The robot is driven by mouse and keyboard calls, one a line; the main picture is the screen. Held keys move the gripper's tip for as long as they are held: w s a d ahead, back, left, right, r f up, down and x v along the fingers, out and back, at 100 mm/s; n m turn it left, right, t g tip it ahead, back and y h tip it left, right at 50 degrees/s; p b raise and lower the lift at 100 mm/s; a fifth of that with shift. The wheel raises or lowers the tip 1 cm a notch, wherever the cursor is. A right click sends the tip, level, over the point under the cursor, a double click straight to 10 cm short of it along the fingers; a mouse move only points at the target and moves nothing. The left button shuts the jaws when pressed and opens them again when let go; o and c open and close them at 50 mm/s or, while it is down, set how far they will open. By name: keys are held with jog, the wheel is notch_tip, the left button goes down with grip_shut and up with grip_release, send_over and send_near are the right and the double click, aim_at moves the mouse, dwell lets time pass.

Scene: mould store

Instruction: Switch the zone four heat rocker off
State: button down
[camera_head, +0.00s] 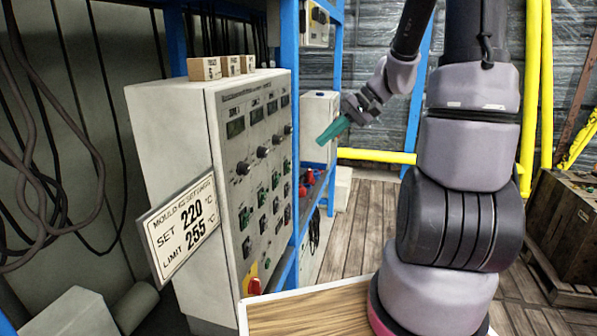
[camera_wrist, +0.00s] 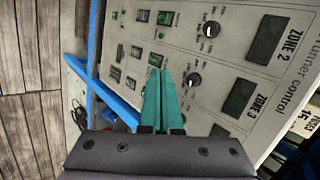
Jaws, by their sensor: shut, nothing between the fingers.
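The heat control panel (camera_head: 265,165) is the front of a grey cabinet, with columns of displays, knobs and rockers. The zone four column seems to be the rightmost, with a display (camera_head: 285,101) and green rocker (camera_head: 286,167) in the head view. My gripper (camera_head: 321,141) has teal fingers, shut and empty, to the right of the panel and apart from it. In the wrist view the shut fingers (camera_wrist: 162,72) point across the panel face near the zone three knob (camera_wrist: 193,79). They hide part of the zone four column, so its rocker's position cannot be told.
A sign (camera_head: 183,226) reads SET 220, LIMIT 255. A red-and-yellow switch (camera_head: 252,281) is low on the panel. Blue rack posts (camera_head: 291,45) stand beside the cabinet. Small boxes (camera_head: 205,68) sit on top. Wooden floor (camera_head: 362,205) is clear to the right.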

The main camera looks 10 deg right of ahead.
aim_at(288, 167)
jog(key=w+d+f+m+t+y, duration=0.2)
jog(key=w+d+f+t+y, duration=0.1)
jog(key=w+d+f, duration=0.5)
notch_tip(288, 167, down, 3)
jog(key=shift+w+f+m+t+y, duration=0.2)
jog(key=shift+m+t+y, duration=0.1)
jog(key=shift+t, duration=0.6)
jog(key=x, duration=1.4)
jog(key=shift+a+r, duration=0.1)
